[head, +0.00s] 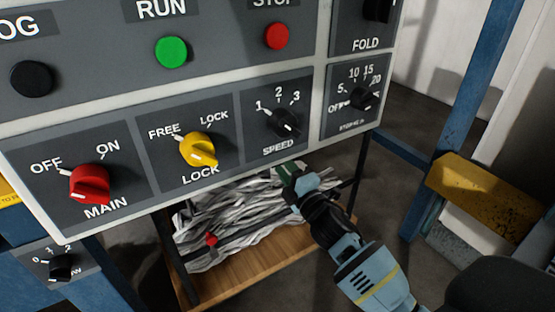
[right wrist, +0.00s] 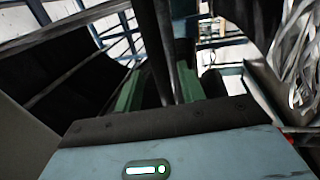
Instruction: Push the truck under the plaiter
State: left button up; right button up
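The truck (head: 255,265) has a wooden deck and dark posts, and it carries a heap of grey-white folded cloth (head: 225,222). It stands low behind and below the control panel in the head view. My right gripper (head: 289,172) reaches in from the lower right, above the truck's far right part. In the right wrist view its two green fingers (right wrist: 160,90) are apart, with a dark upright bar (right wrist: 160,45) seen between them. I cannot tell whether the fingers touch the bar. The plaiter is not clearly identifiable. My left gripper is out of view.
A control panel (head: 225,75) with buttons and knobs fills the upper left, close in front. A blue post (head: 465,100) and a yellow block (head: 475,190) stand on the right. Dark floor (head: 400,115) shows between the panel and the blue post.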

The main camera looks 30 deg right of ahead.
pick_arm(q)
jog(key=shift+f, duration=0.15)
pick_arm(e)
jog(key=shift+v, duration=1.9)
jog(key=s+a+f+m+g+p, duration=0.3)
jog(key=s+f+m+g, duration=0.35)
jog(key=s+f, duration=0.9)
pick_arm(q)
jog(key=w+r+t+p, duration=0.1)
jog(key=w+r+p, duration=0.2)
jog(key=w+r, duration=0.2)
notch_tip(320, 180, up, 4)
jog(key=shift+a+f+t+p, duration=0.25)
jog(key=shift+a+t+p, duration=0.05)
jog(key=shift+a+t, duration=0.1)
pick_arm(e)
jog(key=s+a+f+m+g, duration=0.1)
jog(key=s+a+f+m, duration=0.1)
jog(key=s, duration=0.6)
jog(key=s+a+f+m+g, duration=0.1)
jog(key=s+f+m+g, duration=0.1)
jog(key=s+m, duration=0.3)
jog(key=s+a+f+m+g, duration=0.2)
jog(key=s+f+m, duration=0.1)
jog(key=s, duration=0.8)
jog(key=shift+s+a+f+y, duration=0.25)
jog(key=shift+a+f+y, duration=0.05)
jog(key=shift+a, duration=0.05)
